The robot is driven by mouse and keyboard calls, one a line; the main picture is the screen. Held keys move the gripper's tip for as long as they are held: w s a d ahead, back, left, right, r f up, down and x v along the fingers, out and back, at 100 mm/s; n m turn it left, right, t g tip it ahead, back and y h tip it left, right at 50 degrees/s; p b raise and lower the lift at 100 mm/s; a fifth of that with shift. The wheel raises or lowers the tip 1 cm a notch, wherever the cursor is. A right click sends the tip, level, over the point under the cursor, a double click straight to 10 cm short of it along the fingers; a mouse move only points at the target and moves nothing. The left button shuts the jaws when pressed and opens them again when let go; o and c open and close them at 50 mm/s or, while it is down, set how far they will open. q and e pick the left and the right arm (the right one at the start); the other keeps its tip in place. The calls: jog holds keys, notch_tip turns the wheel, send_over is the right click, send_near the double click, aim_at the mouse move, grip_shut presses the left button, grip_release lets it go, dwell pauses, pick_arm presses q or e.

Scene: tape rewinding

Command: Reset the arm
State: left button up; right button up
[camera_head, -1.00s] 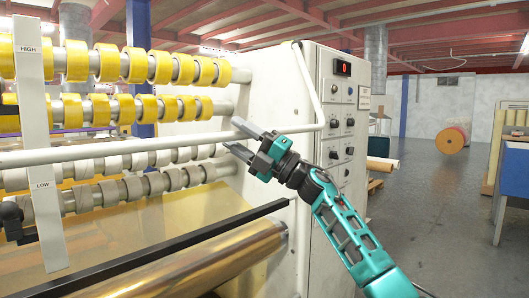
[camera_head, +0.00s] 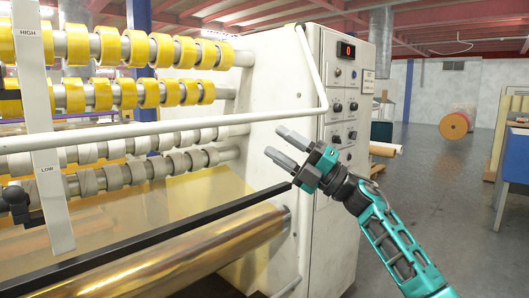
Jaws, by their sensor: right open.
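My right arm comes in from the lower right. Its teal and black right gripper (camera_head: 276,143) points to the upper left, with its two grey fingers apart and nothing between them. It appears in front of the white rewinding machine (camera_head: 265,100), below the white guard rail (camera_head: 170,127) in the picture. Whether it touches the machine cannot be told. My left gripper cannot be made out.
Yellow tape rolls (camera_head: 138,48) sit in rows on the machine's shafts, with pale rolls (camera_head: 115,148) below. A black bar (camera_head: 150,239) and a golden roller (camera_head: 190,255) run beneath. A control panel (camera_head: 343,105) faces right. The grey floor (camera_head: 440,190) at right is open.

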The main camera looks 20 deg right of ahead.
jog(key=shift+f, duration=0.1)
